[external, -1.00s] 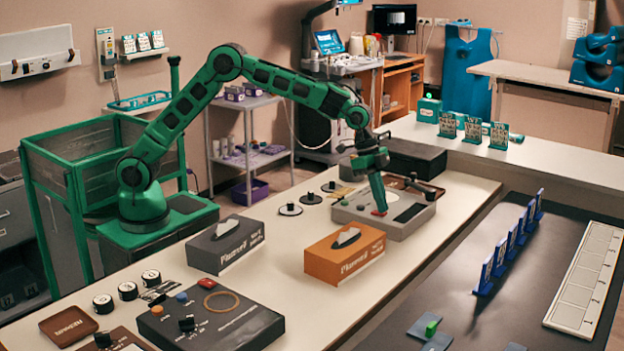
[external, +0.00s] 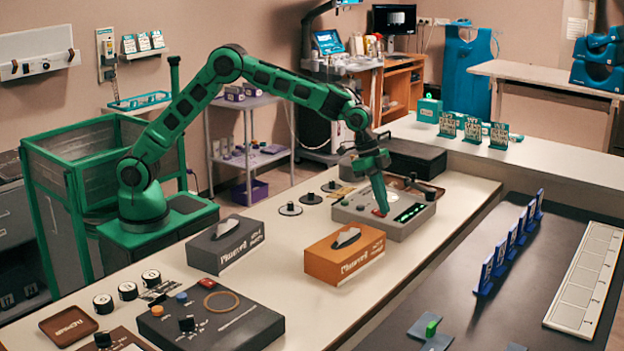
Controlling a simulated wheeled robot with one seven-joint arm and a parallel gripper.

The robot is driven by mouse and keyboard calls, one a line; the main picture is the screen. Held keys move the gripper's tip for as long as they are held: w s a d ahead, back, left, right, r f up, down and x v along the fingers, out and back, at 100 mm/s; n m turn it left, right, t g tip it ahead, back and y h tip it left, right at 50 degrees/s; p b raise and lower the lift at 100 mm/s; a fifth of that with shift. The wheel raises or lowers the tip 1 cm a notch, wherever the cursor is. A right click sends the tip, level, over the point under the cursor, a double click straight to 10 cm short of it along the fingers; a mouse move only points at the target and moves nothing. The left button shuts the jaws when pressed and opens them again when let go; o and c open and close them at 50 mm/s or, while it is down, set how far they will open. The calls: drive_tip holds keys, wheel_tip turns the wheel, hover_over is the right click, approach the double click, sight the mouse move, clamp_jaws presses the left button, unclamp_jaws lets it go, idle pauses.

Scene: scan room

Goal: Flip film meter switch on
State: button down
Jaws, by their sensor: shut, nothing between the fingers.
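The film meter (external: 400,228) appears to be the grey box on the white table, with a display strip (external: 409,213) lit green on its top. A red switch (external: 378,212) sits on its top face, left of the display. My gripper (external: 381,208) is shut and points down at the red switch, with its tip at or touching it. The fingertips partly cover the switch, so its exact position is hard to tell. Nothing is held.
An orange tissue box (external: 345,262) and a dark grey tissue box (external: 224,252) stand in front on the table. Black knobbed discs (external: 290,209) lie left of the meter. A black box (external: 412,160) is behind it. A dark control box (external: 212,322) sits at the front.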

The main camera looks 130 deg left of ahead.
drive_tip(key=shift+s+f, duration=0.65)
drive_tip(key=shift+s, duration=0.15)
drive_tip(key=shift+a+r, duration=0.1)
drive_tip(key=shift+r, duration=0.05)
drive_tip(key=r, duration=0.2)
drive_tip(key=w+r, duration=0.2)
drive_tip(key=r, duration=0.1)
drive_tip(key=shift+r, duration=0.3)
wheel_tip(320, 180, up, 9)
drive_tip(key=shift+s+f, duration=0.2)
drive_tip(key=shift+s, duration=0.05)
drive_tip(key=c, duration=2.2)
unclamp_jaws()
drive_tip(key=shift+r, duration=0.2)
drive_tip(key=o, duration=0.6)
drive_tip(key=s+f, duration=0.4)
drive_tip(key=shift+s+f, duration=0.15)
drive_tip(key=shift+s, duration=0.25)
drive_tip(key=x, duration=1)
drive_tip(key=shift+w+f, duration=0.25)
drive_tip(key=shift+f, duration=0.1)
drive_tip(key=shift+c, duration=0.3)
